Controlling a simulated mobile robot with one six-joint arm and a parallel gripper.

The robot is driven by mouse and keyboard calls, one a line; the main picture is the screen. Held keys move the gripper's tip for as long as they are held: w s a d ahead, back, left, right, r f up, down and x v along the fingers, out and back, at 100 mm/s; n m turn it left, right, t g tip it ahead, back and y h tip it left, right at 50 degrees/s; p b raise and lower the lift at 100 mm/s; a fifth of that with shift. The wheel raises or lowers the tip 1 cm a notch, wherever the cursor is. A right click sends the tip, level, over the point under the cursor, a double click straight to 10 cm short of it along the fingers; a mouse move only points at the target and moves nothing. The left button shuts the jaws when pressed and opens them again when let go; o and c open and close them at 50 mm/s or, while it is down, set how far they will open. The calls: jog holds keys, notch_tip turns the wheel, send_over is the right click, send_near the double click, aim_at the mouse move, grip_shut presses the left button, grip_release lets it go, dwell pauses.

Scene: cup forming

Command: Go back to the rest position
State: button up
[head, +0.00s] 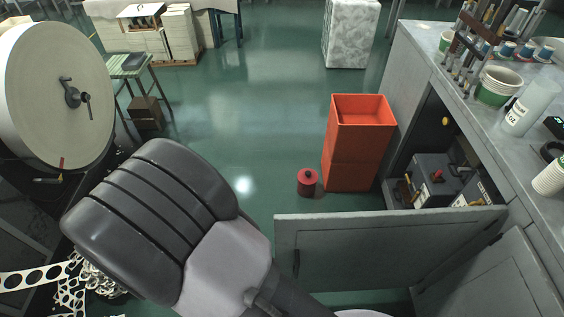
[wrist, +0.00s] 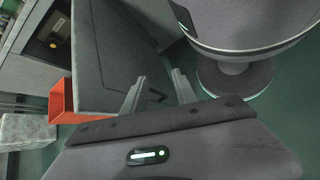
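My gripper (wrist: 160,84) shows at the middle of the wrist view. Its two pale fingers stand apart with nothing held between them. Beyond them are the open grey cabinet door (wrist: 115,55) and green floor. In the head view my dark grey arm fills the lower left and middle, and my gripper is not visible there.
The cabinet door (head: 370,246) stands open below the grey counter (head: 416,42) on the right. An orange bin (head: 350,150) and a small red can (head: 307,182) stand on the floor. A large cream reel (head: 50,110) is at left. The central floor is clear.

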jog(key=d+r+m+t+y, duration=0.1)
jog(key=d+r+m+y, duration=0.3)
jog(key=r, duration=0.4)
jog(key=d+r+m+t+y, duration=0.2)
jog(key=d+r+m+y, duration=0.2)
jog(key=d+r+m, duration=0.2)
jog(key=w+d+r+m+t+y, duration=0.1)
jog(key=d+r+m+y, duration=0.2)
jog(key=d+r+m, duration=0.2)
notch_tip(320, 180, up, 6)
jog(key=m, duration=0.3)
jog(key=shift+m+t+y, duration=0.3)
jog(key=shift+t+y, duration=0.1)
jog(key=shift+w+r, duration=0.1)
jog(key=shift+w, duration=0.05)
